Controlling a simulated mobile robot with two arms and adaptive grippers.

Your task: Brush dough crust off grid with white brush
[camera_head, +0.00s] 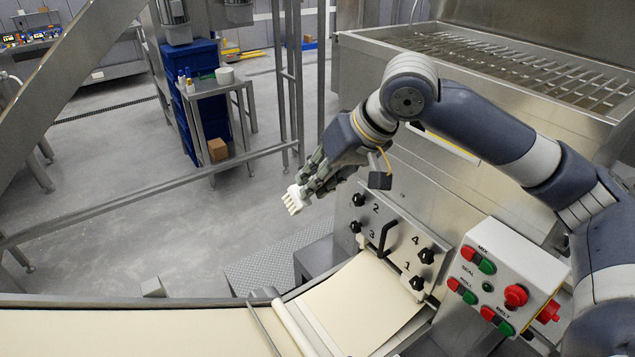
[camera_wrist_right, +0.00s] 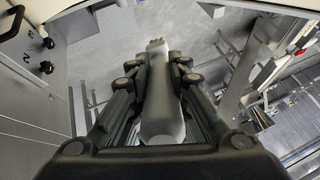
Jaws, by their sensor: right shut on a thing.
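The white brush (camera_head: 294,199) is in my right gripper (camera_head: 310,183), which is shut on it left of the numbered machine panel. Its pale bristle end points down and left, clear of any surface. In the right wrist view, a pale grey-white handle (camera_wrist_right: 162,110) lies between the fingers of the right gripper (camera_wrist_right: 165,65). The metal grid (camera_head: 480,57) lies in a large steel vat at the upper right, behind my right arm and well away from the brush. Dough crust on the grid cannot be made out. My left gripper is not in view.
A dough sheet (camera_head: 357,300) runs along the conveyor below the gripper. A control box (camera_head: 510,262) with red and green buttons and a panel with black knobs (camera_head: 397,236) stand close by. A small steel table (camera_head: 215,86) stands on open floor at the left.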

